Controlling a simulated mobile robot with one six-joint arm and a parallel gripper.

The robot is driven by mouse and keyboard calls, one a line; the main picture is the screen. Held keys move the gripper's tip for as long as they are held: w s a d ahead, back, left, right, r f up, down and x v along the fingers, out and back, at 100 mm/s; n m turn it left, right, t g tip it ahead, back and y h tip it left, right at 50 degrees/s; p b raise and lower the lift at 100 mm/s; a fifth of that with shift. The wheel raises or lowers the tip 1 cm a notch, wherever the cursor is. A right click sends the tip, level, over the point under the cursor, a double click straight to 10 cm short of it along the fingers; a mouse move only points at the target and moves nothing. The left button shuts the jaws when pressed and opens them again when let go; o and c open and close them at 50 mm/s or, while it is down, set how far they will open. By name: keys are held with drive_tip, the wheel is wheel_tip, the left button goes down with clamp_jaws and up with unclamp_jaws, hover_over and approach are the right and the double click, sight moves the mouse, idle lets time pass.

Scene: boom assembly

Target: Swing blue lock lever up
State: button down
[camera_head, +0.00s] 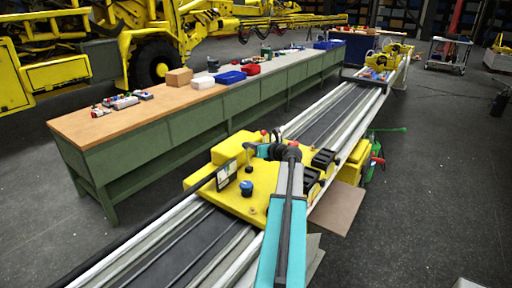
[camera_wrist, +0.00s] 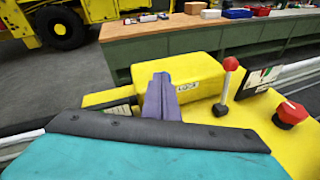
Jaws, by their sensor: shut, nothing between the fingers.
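My gripper (camera_head: 252,148) is shut and empty at the end of my teal arm, low over the yellow carriage (camera_head: 228,200).
A red-topped lever (camera_wrist: 230,64) and a red knob (camera_wrist: 290,113) stand close on the right in the wrist view. A long green bench (camera_head: 165,130) runs alongside the rails.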

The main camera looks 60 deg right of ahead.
drive_tip(key=shift+w+r, duration=0.1)
drive_tip(key=shift+w, duration=0.2)
idle(0.4)
drive_tip(key=shift+s+a, duration=0.1)
drive_tip(key=s+a+r+b, duration=0.1)
drive_tip(key=s+a+r, duration=0.3)
drive_tip(key=s+r, duration=0.4)
drive_tip(key=shift+s+b, duration=0.4)
drive_tip(key=shift+s, duration=0.25)
idle(0.6)
